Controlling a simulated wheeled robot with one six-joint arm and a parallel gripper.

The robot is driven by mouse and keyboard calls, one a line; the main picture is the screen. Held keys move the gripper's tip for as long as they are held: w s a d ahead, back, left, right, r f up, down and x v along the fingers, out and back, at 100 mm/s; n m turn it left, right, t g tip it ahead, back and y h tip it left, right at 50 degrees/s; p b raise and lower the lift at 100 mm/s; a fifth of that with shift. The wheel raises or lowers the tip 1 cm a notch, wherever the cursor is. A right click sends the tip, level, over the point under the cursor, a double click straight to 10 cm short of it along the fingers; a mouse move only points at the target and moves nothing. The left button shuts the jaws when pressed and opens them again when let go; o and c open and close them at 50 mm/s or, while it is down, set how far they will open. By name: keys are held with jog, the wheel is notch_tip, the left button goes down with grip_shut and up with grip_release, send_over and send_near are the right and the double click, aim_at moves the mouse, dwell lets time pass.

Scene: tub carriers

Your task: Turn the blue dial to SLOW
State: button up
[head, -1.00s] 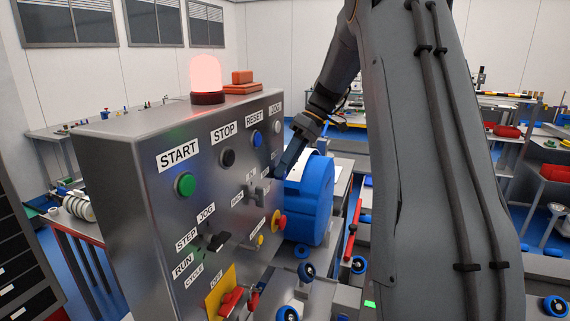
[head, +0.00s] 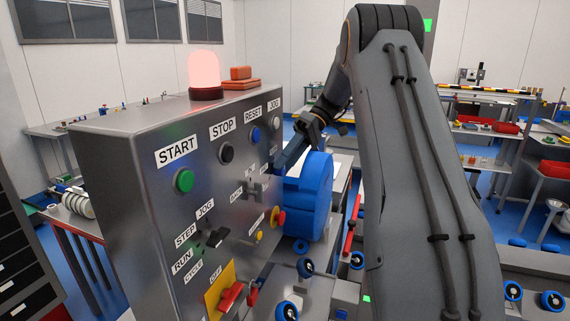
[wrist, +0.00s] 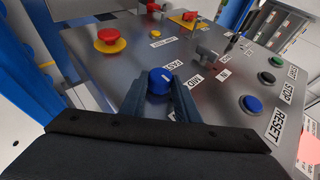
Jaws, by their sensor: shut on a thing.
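The blue dial (wrist: 159,80) is a round knob on the grey metal control panel (wrist: 225,100). My gripper (wrist: 160,79) has one finger on each side of it and is shut on it. A white pointer mark shows on the dial's top, towards the label side. A label reading FAS, its end unclear, and a MID label (wrist: 196,81) stand beside the dial. Another label by the right finger is mostly covered and cannot be read. In the head view my gripper (head: 280,164) reaches the panel's right side, and the dial is hidden there.
A red mushroom button (wrist: 110,40) on yellow and a grey lever (wrist: 207,52) stand close to the dial. Blue, black and green buttons line the panel. A large blue round body (head: 308,200) is just right of the panel. A lit red beacon (head: 205,72) is on top.

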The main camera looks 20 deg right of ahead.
jog(key=o, duration=1)
jog(key=shift+o, duration=0.2)
jog(key=shift+d, duration=0.1)
jog(key=b+v, duration=0.3)
jog(key=v, duration=0.4)
jog(key=shift+d+r+b, duration=0.2)
jog(key=shift+r+b, duration=0.1)
jog(key=shift+b, duration=0.05)
jog(key=shift+f, duration=0.1)
